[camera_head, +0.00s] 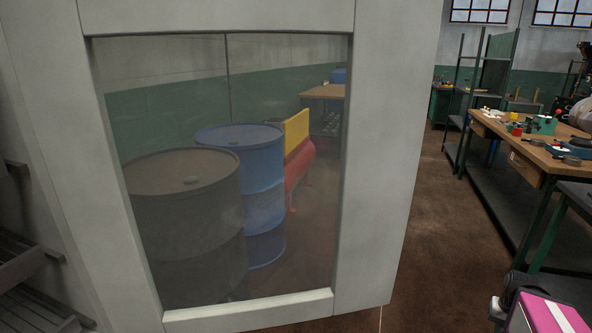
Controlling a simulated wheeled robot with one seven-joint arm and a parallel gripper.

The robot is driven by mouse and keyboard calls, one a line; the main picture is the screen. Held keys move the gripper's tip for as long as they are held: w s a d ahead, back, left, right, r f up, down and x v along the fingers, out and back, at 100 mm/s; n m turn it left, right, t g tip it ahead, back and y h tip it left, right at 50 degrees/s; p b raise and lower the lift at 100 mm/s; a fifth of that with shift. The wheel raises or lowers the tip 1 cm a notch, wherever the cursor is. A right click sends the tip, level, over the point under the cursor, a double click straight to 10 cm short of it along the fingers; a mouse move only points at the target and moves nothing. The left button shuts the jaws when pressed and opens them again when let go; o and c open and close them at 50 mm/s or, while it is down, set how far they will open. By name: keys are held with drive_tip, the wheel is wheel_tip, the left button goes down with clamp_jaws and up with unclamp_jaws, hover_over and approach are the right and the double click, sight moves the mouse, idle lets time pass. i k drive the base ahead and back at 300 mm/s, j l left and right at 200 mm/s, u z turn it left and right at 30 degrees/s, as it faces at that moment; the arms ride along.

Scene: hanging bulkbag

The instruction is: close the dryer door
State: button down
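The dryer door (382,150) fills the left and middle of the head view, close to me. It is a pale grey frame around a large clear pane. It appears to stand open, swung out over the floor, with its free edge on the right. Grey slatted racks (22,262) show at the lower left beside the door, perhaps inside the dryer. The rest of the dryer body and the hinges cannot be made out.
Through the pane I see a dark drum (188,225), a blue drum (255,180) and a red and yellow object (297,145). At right, a workbench (520,150) holds several tools. A pink-topped item (550,315) sits at lower right. Brown floor (445,225) lies clear between door and bench.

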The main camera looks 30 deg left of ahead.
sight(392, 47)
drive_tip(key=i+u, duration=0.75)
drive_tip(key=i, duration=0.15)
drive_tip(key=i+l+u, duration=0.35)
drive_tip(key=i+j+u, duration=0.15)
drive_tip(key=i+u, duration=0.7)
drive_tip(key=i+l+u, duration=0.15)
drive_tip(key=i+u, duration=0.4)
drive_tip(key=u, duration=3)
